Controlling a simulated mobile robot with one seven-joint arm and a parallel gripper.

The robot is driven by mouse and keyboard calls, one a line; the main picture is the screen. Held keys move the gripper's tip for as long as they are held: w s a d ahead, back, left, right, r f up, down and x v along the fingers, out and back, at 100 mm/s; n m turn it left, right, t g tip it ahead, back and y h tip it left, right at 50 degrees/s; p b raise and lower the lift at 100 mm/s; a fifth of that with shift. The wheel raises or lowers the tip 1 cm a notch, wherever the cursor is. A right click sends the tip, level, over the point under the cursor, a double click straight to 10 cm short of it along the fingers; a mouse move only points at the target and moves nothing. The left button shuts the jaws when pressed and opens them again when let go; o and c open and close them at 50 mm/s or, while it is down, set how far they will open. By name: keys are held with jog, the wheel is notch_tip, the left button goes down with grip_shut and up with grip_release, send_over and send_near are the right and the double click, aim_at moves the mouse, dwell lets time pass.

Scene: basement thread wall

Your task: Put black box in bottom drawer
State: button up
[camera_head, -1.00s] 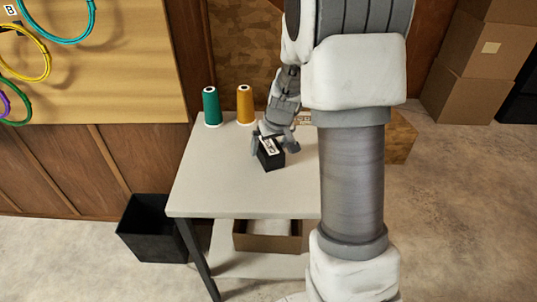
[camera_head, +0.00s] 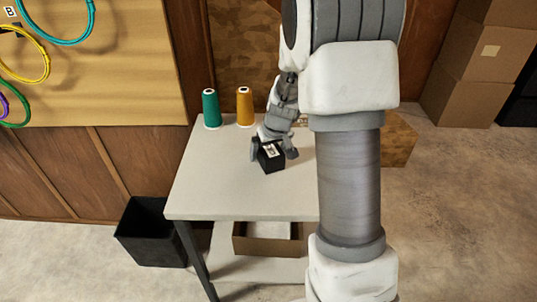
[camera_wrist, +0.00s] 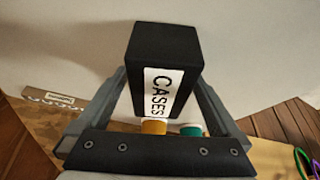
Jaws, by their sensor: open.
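A small black box (camera_head: 271,158) with a white label stands on the light table top (camera_head: 215,190). In the wrist view the black box (camera_wrist: 163,55) fills the middle and its label reads CASES. My gripper (camera_head: 274,152) is at the box, with one finger on each side of it. In the wrist view my gripper (camera_wrist: 160,95) is open, and its fingers flank the box. Whether they touch it I cannot tell. Below the table top is a brown open drawer or tray (camera_head: 266,245) on a lower shelf, partly hidden by the table top and my arm.
A green thread spool (camera_head: 211,108) and an orange spool (camera_head: 245,106) stand at the table's back edge. A black bin (camera_head: 152,232) is on the floor at left. Cardboard boxes (camera_head: 480,65) are stacked at right. The table's left front is clear.

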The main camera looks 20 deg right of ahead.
jog(key=c, duration=1.5)
